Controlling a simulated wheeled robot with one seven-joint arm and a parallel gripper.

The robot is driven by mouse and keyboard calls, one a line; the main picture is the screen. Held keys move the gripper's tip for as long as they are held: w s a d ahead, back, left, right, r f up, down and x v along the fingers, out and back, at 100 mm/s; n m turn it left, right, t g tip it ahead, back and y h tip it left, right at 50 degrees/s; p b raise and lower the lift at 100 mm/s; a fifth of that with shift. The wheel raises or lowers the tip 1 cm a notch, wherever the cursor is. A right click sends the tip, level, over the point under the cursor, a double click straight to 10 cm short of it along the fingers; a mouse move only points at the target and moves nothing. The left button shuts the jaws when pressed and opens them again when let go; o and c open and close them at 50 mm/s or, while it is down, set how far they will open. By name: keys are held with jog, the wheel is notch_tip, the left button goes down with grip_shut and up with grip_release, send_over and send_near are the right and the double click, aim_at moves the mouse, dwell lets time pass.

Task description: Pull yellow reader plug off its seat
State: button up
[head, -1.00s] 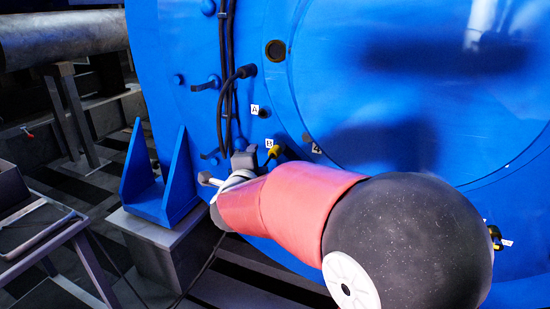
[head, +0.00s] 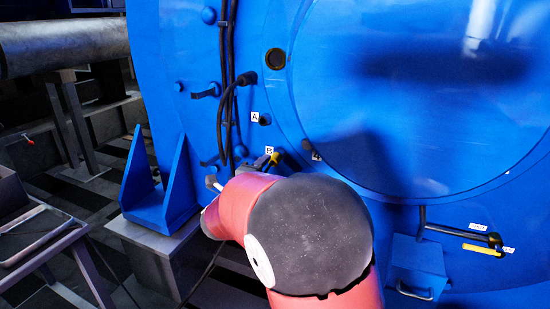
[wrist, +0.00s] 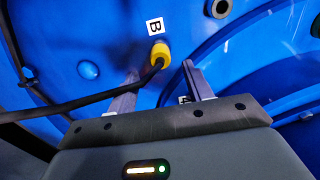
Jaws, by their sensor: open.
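The yellow reader plug (wrist: 160,54) sits on the blue motor face just below the label B (wrist: 155,27) in the wrist view. A black cable runs from it toward the left. In the head view the plug (head: 275,159) shows small beside label B, partly behind my arm. My gripper (wrist: 161,80) is open. Its two fingers point at the blue face, one on each side below the plug, and the plug lies just beyond the fingertips, apart from them as far as I can see. In the head view most of my gripper is hidden by my arm.
A seat marked A (head: 264,120) is above B. Black cables (head: 229,90) run down the blue face to the left. A blue bracket (head: 160,190) stands at lower left.

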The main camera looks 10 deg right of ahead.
aim_at(273, 162)
jog(key=x, duration=0.4)
jog(key=shift+b, duration=0.35)
jog(key=shift+x, duration=0.95)
jog(key=shift+b, duration=0.7)
grip_shut()
jog(key=shift+b+v, duration=0.45)
jog(key=shift+v, duration=2.55)
jog(key=b+v, duration=0.3)
jog(key=v, duration=1.9)
jog(key=shift+r, duration=0.1)
